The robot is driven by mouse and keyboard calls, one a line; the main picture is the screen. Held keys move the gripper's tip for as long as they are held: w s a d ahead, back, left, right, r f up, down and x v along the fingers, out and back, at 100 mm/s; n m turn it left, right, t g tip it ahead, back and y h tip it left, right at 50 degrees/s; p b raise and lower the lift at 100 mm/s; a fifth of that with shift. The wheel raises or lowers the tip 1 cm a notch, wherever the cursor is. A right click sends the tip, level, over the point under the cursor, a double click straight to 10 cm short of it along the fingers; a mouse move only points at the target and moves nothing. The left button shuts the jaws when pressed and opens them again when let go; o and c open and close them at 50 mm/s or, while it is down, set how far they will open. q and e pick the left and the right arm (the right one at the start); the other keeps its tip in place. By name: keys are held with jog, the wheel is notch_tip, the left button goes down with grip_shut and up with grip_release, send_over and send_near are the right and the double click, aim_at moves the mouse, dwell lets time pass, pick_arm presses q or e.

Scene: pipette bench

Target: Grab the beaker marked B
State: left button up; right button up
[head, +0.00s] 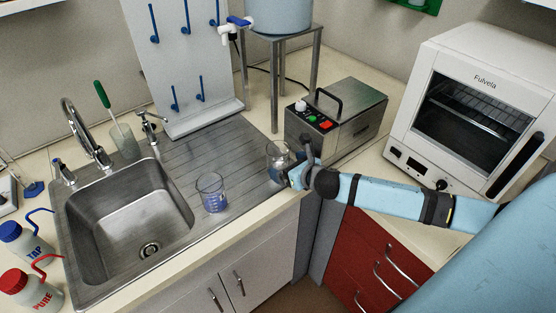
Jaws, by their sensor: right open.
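One clear glass beaker (211,194) with blue markings stands upright on the ribbed drainboard, right of the sink. A second clear beaker (277,156) stands farther back at the drainboard's right end. The letters on both are too small to read. My right gripper (292,177) is open, at the near right side of the second beaker, and partly covers it. I cannot tell whether it touches the glass. My left gripper is out of view.
A metal water bath (345,122) stands just behind my right gripper, and a white oven (484,105) is at the right. The steel sink (135,215) is at the left, with TAP (25,240) and PURE (28,288) wash bottles beside it. The drainboard (195,155) is clear between the beakers.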

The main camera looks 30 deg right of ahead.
aim_at(286, 163)
jog(key=x, duration=0.3)
jog(key=shift+w, duration=0.35)
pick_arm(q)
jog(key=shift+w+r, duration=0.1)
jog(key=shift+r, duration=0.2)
pick_arm(e)
jog(key=shift+s, duration=0.1)
jog(key=c, duration=0.9)
jog(key=shift+c, duration=0.2)
pick_arm(q)
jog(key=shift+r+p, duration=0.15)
jog(key=shift+p, duration=0.15)
pick_arm(e)
jog(key=shift+r, duration=0.2)
